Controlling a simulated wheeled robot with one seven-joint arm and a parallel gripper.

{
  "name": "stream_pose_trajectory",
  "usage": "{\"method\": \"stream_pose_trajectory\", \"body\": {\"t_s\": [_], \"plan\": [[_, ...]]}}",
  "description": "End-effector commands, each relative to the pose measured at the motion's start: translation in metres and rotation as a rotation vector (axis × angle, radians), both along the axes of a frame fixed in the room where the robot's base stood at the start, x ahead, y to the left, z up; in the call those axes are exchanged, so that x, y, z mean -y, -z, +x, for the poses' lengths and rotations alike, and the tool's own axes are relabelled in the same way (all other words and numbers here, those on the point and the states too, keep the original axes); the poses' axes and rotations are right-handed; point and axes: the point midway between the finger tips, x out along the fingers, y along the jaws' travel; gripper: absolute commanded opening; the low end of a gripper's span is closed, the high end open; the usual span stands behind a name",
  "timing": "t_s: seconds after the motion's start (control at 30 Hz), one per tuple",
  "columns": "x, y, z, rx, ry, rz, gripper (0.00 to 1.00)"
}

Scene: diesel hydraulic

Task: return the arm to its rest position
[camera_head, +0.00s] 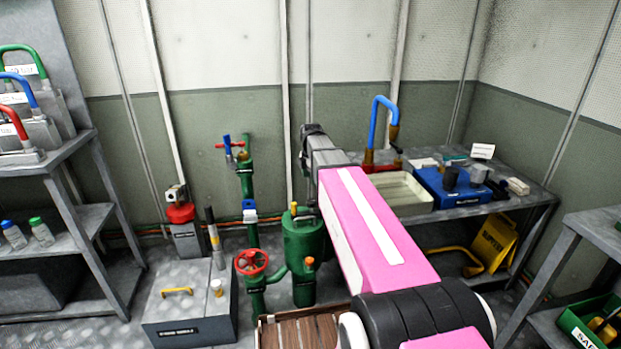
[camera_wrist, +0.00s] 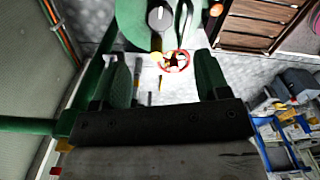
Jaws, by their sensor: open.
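My arm (camera_head: 375,235), with a pink casing and a white stripe, reaches forward from the bottom right towards the back wall in the head view. Its far end is grey and dark, near the middle of the picture, and my gripper's fingers cannot be made out there. In the wrist view my gripper (camera_wrist: 157,78) is open, with its two dark fingers wide apart. Nothing is held between them. Beyond them I see the floor, green equipment and a red handwheel (camera_wrist: 174,61).
Green piping with a red handwheel (camera_head: 252,262) and a green tank (camera_head: 304,240) stand below and left of the arm. A grey box (camera_head: 190,330) with a yellow handle is on the floor. A workbench (camera_head: 505,203) is behind right. Shelves (camera_head: 95,215) stand left.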

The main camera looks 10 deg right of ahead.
Motion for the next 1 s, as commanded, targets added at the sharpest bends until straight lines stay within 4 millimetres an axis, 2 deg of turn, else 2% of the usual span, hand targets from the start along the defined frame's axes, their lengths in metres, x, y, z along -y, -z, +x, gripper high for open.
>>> {"method": "stream_pose_trajectory", "body": {"t_s": [0.13,0.27,0.7,0.9,1.0], "plan": [[0.000,0.006,-0.007,-0.001,0.045,0.000,0.69],[0.000,0.025,-0.026,-0.002,0.195,-0.001,0.69],[0.000,0.113,-0.130,0.000,1.087,0.000,0.69],[0.001,0.143,-0.178,0.003,1.495,0.002,0.69],[0.001,0.153,-0.195,0.003,1.656,0.002,0.69]]}}
